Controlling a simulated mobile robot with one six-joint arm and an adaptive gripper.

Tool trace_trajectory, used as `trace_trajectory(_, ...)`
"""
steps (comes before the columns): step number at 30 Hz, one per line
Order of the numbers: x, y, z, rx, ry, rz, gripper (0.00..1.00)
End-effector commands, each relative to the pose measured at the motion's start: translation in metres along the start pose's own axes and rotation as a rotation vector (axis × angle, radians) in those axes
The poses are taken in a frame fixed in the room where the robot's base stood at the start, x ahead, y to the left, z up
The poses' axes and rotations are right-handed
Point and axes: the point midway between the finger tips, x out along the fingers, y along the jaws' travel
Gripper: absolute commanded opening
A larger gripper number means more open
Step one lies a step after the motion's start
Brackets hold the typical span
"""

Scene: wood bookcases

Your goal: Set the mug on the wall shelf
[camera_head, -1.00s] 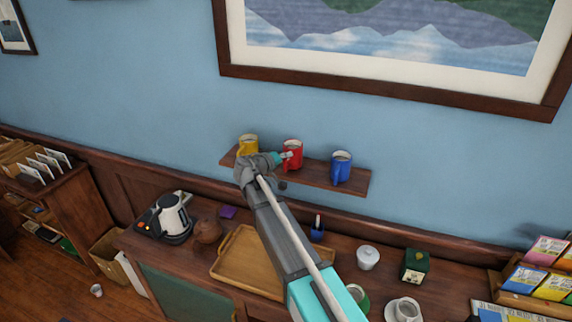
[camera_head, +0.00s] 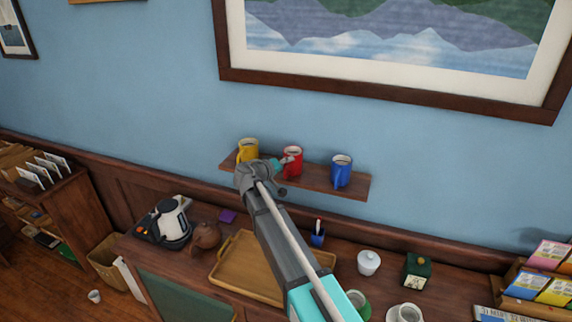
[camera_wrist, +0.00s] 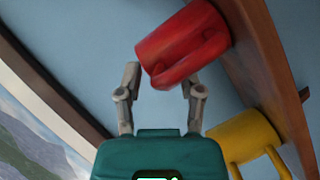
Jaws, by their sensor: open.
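The wall shelf (camera_head: 318,176) is a narrow brown board on the blue wall. The red mug (camera_head: 293,163) stands on it in the middle, between a yellow mug (camera_head: 248,150) and a blue mug (camera_head: 341,172). My gripper (camera_head: 284,162) is at the red mug's near side, partly covering it. In the wrist view, my gripper (camera_wrist: 163,82) has its two fingers spread, with the red mug (camera_wrist: 182,42) just ahead and its handle side near the gap. Whether a fingertip touches the mug is unclear. The shelf (camera_wrist: 262,60) and yellow mug (camera_wrist: 244,137) show at right.
Below is a sideboard with a wooden tray (camera_head: 232,270), kettle (camera_head: 172,222), brown teapot (camera_head: 206,235), white lidded pot (camera_head: 368,262) and dark green box (camera_head: 417,269). A large framed picture (camera_head: 395,90) hangs above the shelf.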

Motion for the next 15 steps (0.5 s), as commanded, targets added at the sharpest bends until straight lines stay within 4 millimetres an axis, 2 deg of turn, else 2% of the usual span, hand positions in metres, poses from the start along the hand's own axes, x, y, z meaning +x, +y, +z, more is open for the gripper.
trace_trajectory(11,-0.001,0.003,-0.002,0.000,0.000,0.000,0.49)
trace_trajectory(15,-0.012,0.003,-0.002,-0.001,0.001,-0.001,0.49)
